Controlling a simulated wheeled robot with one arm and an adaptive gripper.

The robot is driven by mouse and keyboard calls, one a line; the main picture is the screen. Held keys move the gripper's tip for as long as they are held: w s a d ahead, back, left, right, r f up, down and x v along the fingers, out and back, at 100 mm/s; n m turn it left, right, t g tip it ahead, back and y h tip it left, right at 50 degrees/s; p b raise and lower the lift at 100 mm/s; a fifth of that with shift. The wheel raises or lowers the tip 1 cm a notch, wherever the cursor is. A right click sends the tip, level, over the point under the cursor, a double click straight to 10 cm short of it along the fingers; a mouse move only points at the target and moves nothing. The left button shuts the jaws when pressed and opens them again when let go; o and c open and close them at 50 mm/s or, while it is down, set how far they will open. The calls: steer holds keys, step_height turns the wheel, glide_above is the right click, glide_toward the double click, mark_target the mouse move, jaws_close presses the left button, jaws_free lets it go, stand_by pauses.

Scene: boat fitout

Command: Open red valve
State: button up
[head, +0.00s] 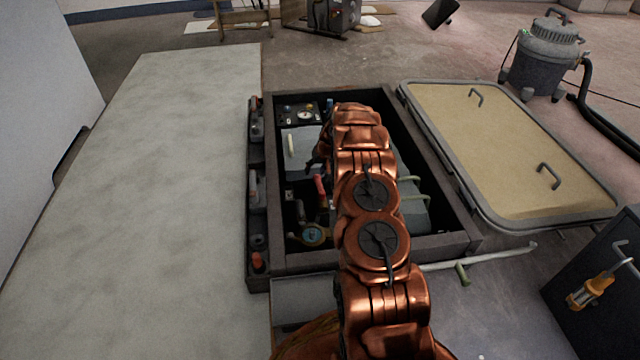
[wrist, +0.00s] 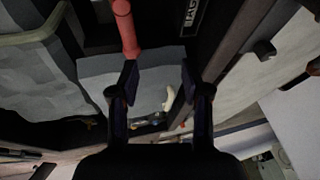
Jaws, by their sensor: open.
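A red valve handle (head: 320,188) shows inside the dark open box, just left of my arm. In the wrist view the red handle (wrist: 125,28) is a long bar at the top, its rounded end close to the tip of my left-hand finger. I cannot tell whether they touch. My gripper (wrist: 158,78) is open, with nothing between its fingers. In the head view my arm hides most of the gripper and part of the valve.
A tan hatch lid (head: 510,150) lies to the right. A vacuum cleaner (head: 543,60) stands behind it.

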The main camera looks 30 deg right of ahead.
glide_toward(320, 183)
steer(key=f, duration=0.1)
steer(key=shift+t+h, duration=0.3)
steer(key=b+x, duration=0.1)
steer(key=x, duration=0.2)
steer(key=b+x, duration=0.1)
steer(key=x, duration=0.1)
steer(key=shift+w+a+f+b, duration=0.1)
steer(key=shift+a+f+b, duration=0.2)
steer(key=shift+a, duration=0.05)
steer(key=shift+b+x, duration=0.55)
steer(key=shift+x, duration=0.7)
steer(key=shift+w, duration=0.15)
steer(key=shift+r, duration=0.1)
jaws_close()
